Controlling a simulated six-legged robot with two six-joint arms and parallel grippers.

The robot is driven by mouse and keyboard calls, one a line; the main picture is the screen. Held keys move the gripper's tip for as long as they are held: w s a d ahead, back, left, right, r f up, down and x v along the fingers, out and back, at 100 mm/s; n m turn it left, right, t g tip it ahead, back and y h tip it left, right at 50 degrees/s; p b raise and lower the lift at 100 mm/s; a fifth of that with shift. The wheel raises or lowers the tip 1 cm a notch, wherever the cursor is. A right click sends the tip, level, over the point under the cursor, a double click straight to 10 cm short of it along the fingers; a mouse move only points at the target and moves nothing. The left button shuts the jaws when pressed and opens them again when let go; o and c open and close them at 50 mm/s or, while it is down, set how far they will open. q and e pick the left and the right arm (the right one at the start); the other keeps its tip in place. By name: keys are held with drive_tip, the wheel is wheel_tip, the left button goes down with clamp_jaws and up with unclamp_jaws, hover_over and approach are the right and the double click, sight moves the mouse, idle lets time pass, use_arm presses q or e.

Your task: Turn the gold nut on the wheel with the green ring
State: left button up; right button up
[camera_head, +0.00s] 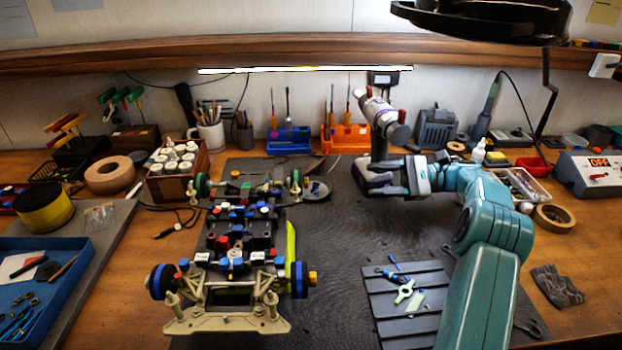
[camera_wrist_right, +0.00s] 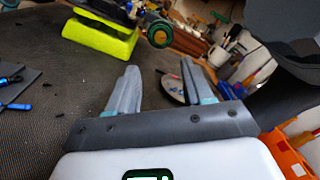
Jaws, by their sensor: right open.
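The race car chassis (camera_head: 238,240) stands on the dark mat. Its near wheels have blue rings. At its far right is a wheel with a green ring (camera_head: 296,183), small in the head view. In the right wrist view the green-ringed wheel (camera_wrist_right: 151,32) faces me with a gold nut (camera_wrist_right: 160,38) at its centre. My right gripper (camera_head: 360,181) is to the right of this wheel, apart from it. In the wrist view its two fingers (camera_wrist_right: 157,82) are open and empty, with the nut beyond and roughly between their tips. My left gripper is out of view.
A dark slatted board (camera_head: 408,306) with small tools lies at the near right. Orange (camera_head: 346,138) and blue (camera_head: 289,141) tool holders stand behind. The mat between car and board is clear.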

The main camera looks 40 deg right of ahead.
sight(305, 183)
drive_tip(key=x, duration=1.4)
drive_tip(key=shift+w+f, duration=0.15)
drive_tip(key=shift+w, duration=0.05)
drive_tip(key=shift+a+f, duration=0.1)
drive_tip(key=shift+c, duration=0.9)
clamp_jaws()
